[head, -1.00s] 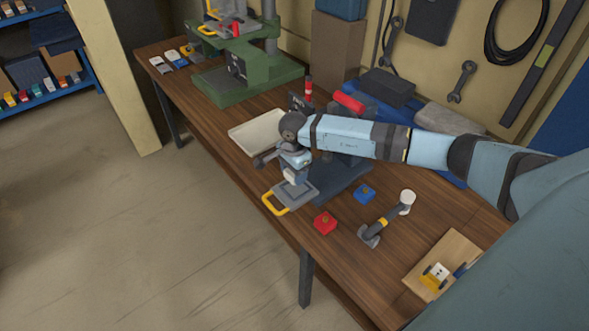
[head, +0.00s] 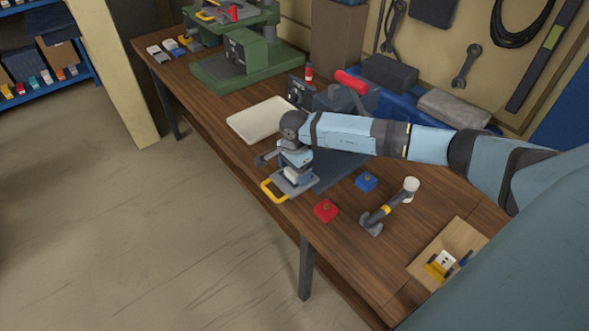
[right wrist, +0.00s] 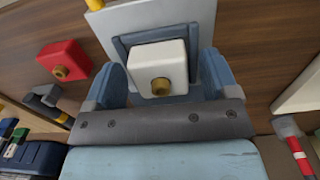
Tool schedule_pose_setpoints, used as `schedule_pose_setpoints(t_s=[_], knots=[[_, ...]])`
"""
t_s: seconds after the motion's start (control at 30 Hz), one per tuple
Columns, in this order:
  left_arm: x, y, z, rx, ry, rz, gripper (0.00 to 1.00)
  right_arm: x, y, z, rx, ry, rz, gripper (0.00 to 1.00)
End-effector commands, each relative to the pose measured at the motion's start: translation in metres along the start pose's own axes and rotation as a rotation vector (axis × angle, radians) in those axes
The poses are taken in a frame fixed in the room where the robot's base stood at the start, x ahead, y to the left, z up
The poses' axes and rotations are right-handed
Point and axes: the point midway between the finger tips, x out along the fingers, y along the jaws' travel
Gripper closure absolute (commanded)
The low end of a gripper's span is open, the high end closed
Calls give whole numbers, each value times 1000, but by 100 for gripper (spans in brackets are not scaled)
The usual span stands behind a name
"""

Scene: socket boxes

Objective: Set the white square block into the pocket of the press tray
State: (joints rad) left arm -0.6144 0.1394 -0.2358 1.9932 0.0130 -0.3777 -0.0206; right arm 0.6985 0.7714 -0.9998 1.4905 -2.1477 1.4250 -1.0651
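The white square block (right wrist: 157,62) with a brass knob shows in the right wrist view, inside the dark square outline of the pocket of the grey press tray (right wrist: 197,14). How deep it sits, I cannot tell. In the head view the block (head: 297,175) is under my right gripper (head: 297,170), over the tray with its yellow handle (head: 272,190). In the right wrist view the fingers of my right gripper (right wrist: 165,80) stand apart on either side of the block, with a gap visible at the right finger. My left gripper is not in view.
A red block (head: 325,210) and a blue block (head: 366,182) lie right of the tray, beside a hammer-like tool (head: 388,208). A cream tray (head: 262,120) lies behind. A wooden tray (head: 470,240) is at the right.

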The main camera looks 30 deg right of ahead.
Motion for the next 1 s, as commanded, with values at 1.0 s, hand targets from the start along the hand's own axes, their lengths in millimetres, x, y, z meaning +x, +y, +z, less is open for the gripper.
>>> schedule_pose_setpoints(t_s=[1.0], knots=[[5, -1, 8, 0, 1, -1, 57, -76, 0, 0, 0, 0, 0, 17]])
